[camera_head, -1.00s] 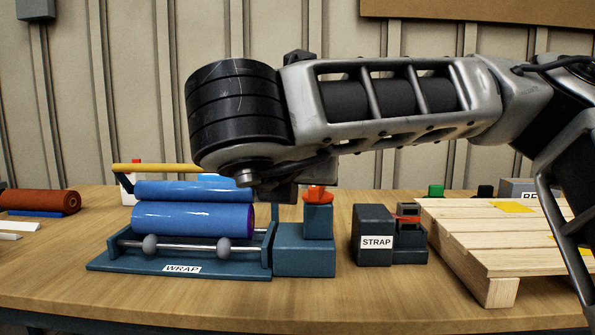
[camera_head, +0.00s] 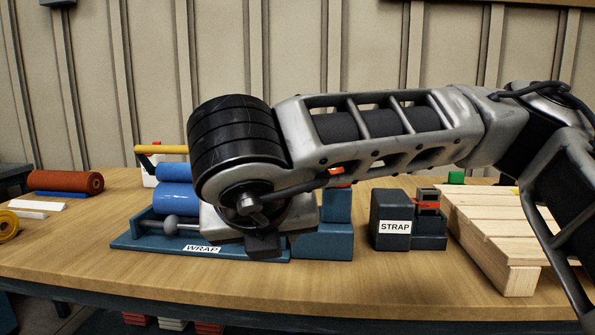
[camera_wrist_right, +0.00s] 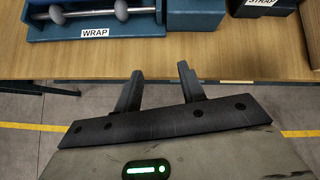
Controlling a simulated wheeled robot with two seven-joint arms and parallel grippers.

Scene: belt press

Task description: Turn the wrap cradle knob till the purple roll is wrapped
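The wrap cradle (camera_head: 130,244), a teal base labelled WRAP, stands on the bench in the head view. The roll (camera_head: 175,197) on it looks blue and glossy; its right end is hidden behind my right arm. A blue film roller (camera_head: 173,172) lies above it. A red knob (camera_head: 341,179) on the teal block shows only partly behind my arm. My right gripper (camera_wrist_right: 160,82) is open and empty in the wrist view, its fingers apart near the bench's front edge. The cradle (camera_wrist_right: 140,28) is beyond the fingertips. My left gripper is out of view.
The STRAP unit (camera_head: 390,218) and a wooden pallet (camera_head: 515,255) stand right of the cradle. A brown roll (camera_head: 65,182), white strips (camera_head: 40,206) and a yellow roll (camera_head: 8,226) lie at left. The bench front (camera_head: 190,287) is clear.

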